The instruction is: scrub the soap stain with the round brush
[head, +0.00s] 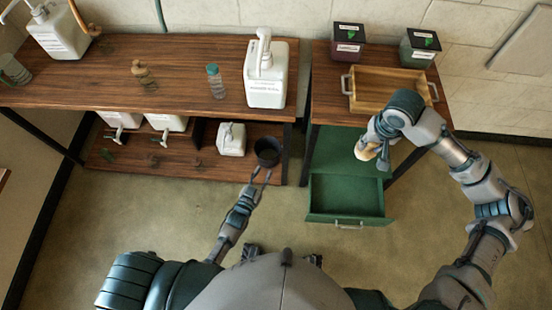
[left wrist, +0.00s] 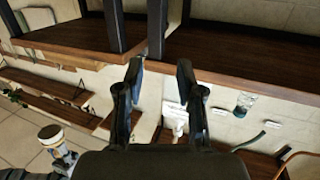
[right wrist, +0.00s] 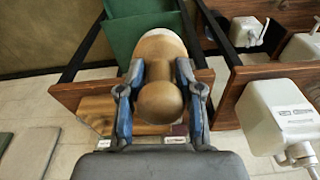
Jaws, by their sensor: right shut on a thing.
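My right gripper (right wrist: 160,105) is shut on the round brush (right wrist: 158,75), which has a smooth wooden knob and a pale bristle end. In the head view the brush (head: 383,158) hangs in front of the right-hand table, above the open drawer; it also shows at the left of the left wrist view (left wrist: 51,134). My left gripper (head: 262,174) is in front of the lower shelf. In the left wrist view its fingers (left wrist: 160,75) are apart with nothing between them. I cannot make out the soap stain in any view.
A green drawer (head: 346,220) stands pulled out beneath the right-hand table. A wooden tray (head: 387,103) and two dark boxes, one (head: 348,42) and another (head: 419,46), are on that table. A white pump bottle (head: 266,88) is on the left table. A dark cup (head: 267,146) is by my left gripper.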

